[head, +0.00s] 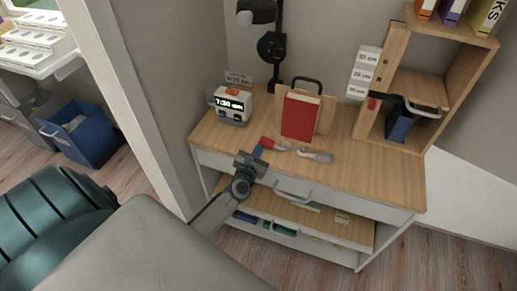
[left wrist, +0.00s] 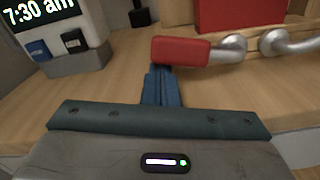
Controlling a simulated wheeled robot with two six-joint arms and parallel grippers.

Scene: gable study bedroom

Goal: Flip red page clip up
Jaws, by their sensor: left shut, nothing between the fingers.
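The red page clip (head: 267,143) is a red-tipped grey metal lever at the lower left of the book stand (head: 327,115). It lies low, its red tip pointing left. In the left wrist view the clip's red tip (left wrist: 181,51) is just beyond my fingertips. A red book (head: 300,116) stands upright on the stand. A grey clip (head: 315,155) lies at the stand's right side. My left gripper (head: 258,152) is shut and empty, its blue fingers (left wrist: 160,76) at the red tip; I cannot tell whether they touch it. My right gripper is not in view.
A clock (head: 232,105) reading 7:30 am stands left of the book stand on the wooden desk (head: 370,170). A black lamp (head: 272,45) rises behind it. A wooden shelf unit (head: 440,75) stands at the right. The desk's right front is clear.

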